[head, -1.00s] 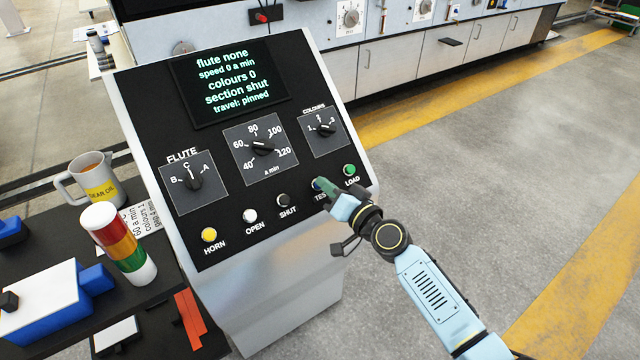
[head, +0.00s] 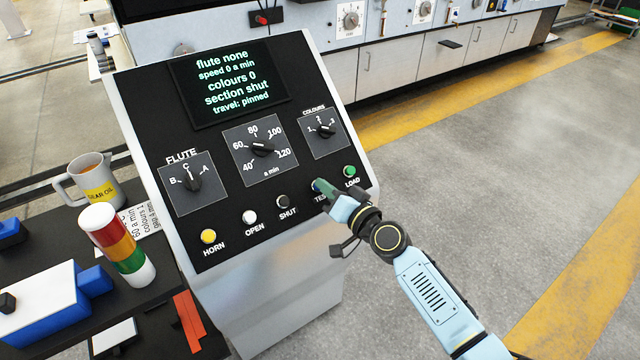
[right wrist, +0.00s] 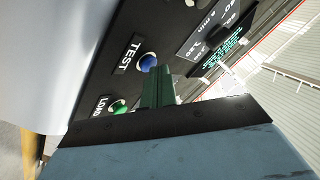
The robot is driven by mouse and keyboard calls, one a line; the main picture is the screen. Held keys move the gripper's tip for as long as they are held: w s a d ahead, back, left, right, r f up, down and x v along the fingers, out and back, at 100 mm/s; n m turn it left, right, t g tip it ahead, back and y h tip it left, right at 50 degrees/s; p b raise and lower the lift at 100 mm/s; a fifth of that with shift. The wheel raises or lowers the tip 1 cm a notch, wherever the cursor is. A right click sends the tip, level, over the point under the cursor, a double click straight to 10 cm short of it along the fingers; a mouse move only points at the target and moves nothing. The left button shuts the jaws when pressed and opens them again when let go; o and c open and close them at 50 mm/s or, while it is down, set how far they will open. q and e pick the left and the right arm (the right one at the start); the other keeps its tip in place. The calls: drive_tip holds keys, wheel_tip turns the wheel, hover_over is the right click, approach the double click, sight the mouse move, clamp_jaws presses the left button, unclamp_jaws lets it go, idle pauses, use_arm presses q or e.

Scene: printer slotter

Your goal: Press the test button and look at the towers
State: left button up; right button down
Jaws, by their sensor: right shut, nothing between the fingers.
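The blue test button (right wrist: 147,62) sits beside its TEST label in the right wrist view. In the head view only a bit of it shows by my right gripper (head: 319,188). That gripper is shut and empty, its green fingertips (right wrist: 158,88) close by the button; I cannot tell whether they touch it. A small light tower (head: 117,245) with white, red, yellow and green bands stands on the dark shelf at the left, with no band clearly lit. The console screen (head: 227,82) reads flute none, speed 0, colours 0, section shut, travel pinned. My left gripper is out of view.
The green load button (head: 349,171) is just right of my right gripper, and the shut button (head: 282,201) is to its left. Open and horn buttons lie further left. The floor at the right is clear.

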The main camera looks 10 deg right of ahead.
drive_tip(key=shift+s+d+r+p, duration=0.2)
drive_tip(key=shift+s+r+p, duration=0.35)
drive_tip(key=shift+r+p, duration=0.05)
drive_tip(key=shift+r, duration=0.1)
drive_tip(key=s+r+p, duration=0.1)
drive_tip(key=p, duration=0.1)
drive_tip(key=s+d+r+p, duration=0.1)
drive_tip(key=s+r, duration=0.1)
drive_tip(key=shift+s+r+p, duration=0.1)
drive_tip(key=shift+r+p, duration=0.15)
drive_tip(key=shift+p, duration=0.15)
idle(0.5)
